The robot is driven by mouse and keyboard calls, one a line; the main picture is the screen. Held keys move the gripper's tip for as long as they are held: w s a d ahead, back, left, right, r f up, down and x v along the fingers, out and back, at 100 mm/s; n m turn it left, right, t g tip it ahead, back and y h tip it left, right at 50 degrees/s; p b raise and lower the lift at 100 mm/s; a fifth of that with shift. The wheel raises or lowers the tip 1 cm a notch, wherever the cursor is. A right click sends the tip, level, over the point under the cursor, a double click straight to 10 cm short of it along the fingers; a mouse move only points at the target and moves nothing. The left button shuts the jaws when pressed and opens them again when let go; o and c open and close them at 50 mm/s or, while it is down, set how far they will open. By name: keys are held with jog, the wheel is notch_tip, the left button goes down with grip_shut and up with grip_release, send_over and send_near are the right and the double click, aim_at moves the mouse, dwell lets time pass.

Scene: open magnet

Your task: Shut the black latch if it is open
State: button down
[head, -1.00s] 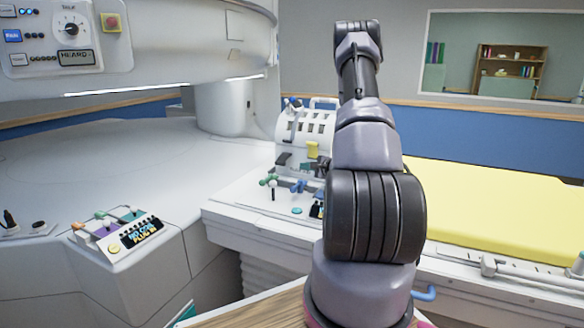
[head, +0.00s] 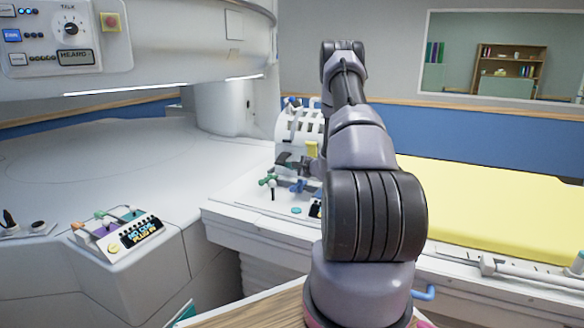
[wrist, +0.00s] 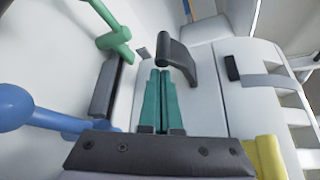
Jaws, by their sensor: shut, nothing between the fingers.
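In the wrist view my gripper (wrist: 161,74) has its two teal fingers side by side, shut and empty. The black latch (wrist: 184,58) is a thick curved lever just beyond the fingertips, standing out from the white housing (wrist: 206,100). I cannot tell whether the fingertips touch it. Its end toward the fingers looks raised off the surface, but whether it is latched is unclear. In the head view a small dark piece that looks like the latch (head: 283,159) shows on the white housing, left of the yellow piece (head: 311,149). My arm hides part of this area.
Close around my gripper in the wrist view are a green handle (wrist: 113,38), a blue ball-ended lever (wrist: 18,107) and a yellow piece (wrist: 268,156). A yellow-topped bed (head: 490,205) lies right of my arm. A small control box (head: 117,233) stands at left.

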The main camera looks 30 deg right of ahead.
aim_at(285, 160)
jog(key=shift+s+a+r+m+g, duration=0.1)
jog(key=shift+a+r+m+g, duration=0.1)
jog(key=shift+r+m+g, duration=0.45)
dwell(0.5)
notch_tip(285, 160, up, 2)
jog(key=shift+m+g+y, duration=0.75)
jog(key=shift+m+y, duration=0.05)
jog(key=shift+m, duration=0.35)
jog(key=shift+w+d+r, duration=0.15)
jog(key=shift+d+r, duration=0.05)
jog(key=shift+r, duration=0.45)
jog(key=shift+w+d+r, duration=0.2)
jog(key=shift+d+r, duration=0.05)
jog(key=shift+r, duration=0.45)
jog(key=shift+w+d+r, duration=0.15)
jog(key=shift+d+r, duration=0.05)
jog(key=shift+r, duration=0.45)
jog(key=shift+d+r, duration=0.1)
